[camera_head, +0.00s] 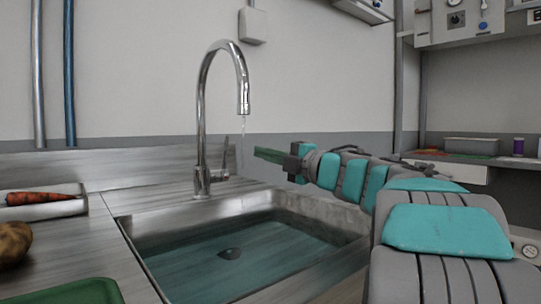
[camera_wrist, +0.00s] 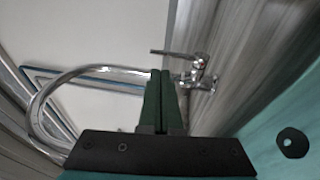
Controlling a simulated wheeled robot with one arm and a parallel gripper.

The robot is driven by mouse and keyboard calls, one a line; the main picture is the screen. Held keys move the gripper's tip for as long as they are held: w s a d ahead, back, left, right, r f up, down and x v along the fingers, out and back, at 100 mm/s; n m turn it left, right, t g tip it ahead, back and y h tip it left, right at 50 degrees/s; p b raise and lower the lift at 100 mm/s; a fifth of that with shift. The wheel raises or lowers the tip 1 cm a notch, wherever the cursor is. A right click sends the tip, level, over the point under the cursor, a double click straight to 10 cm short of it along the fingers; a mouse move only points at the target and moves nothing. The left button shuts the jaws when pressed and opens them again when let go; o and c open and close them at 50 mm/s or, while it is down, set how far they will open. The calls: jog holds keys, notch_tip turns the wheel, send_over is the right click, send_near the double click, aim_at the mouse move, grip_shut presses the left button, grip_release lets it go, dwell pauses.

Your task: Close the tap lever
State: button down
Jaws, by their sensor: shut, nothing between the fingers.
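The chrome tap (camera_head: 202,120) stands upright behind the sink, its gooseneck curving to the right. The tap lever (camera_head: 225,155) points up from the right side of the tap's base. In the wrist view the lever (camera_wrist: 178,53) lies just beyond the fingertips, joined to the tap body on the right. My gripper (camera_head: 258,154) is shut and empty, to the right of the lever with its fingers pointing left. The shut fingers also show in the wrist view (camera_wrist: 160,74). They look apart from the lever.
The steel sink (camera_head: 160,262) holds water over its drain. A tray with a carrot (camera_head: 40,198), a potato (camera_head: 14,243) and a green board (camera_head: 75,293) are on the left counter. The wall is behind the tap. A shelf with a purple container (camera_head: 518,147) is at right.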

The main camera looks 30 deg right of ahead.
aim_at(224, 158)
jog(key=x, duration=0.9)
jog(key=shift+a, duration=0.1)
jog(key=shift+w+r, duration=0.1)
jog(key=p, duration=0.2)
jog(key=w+p, duration=0.1)
jog(key=p, duration=0.2)
jog(key=shift+w+a+r+g, duration=0.2)
jog(key=shift+r+g, duration=0.2)
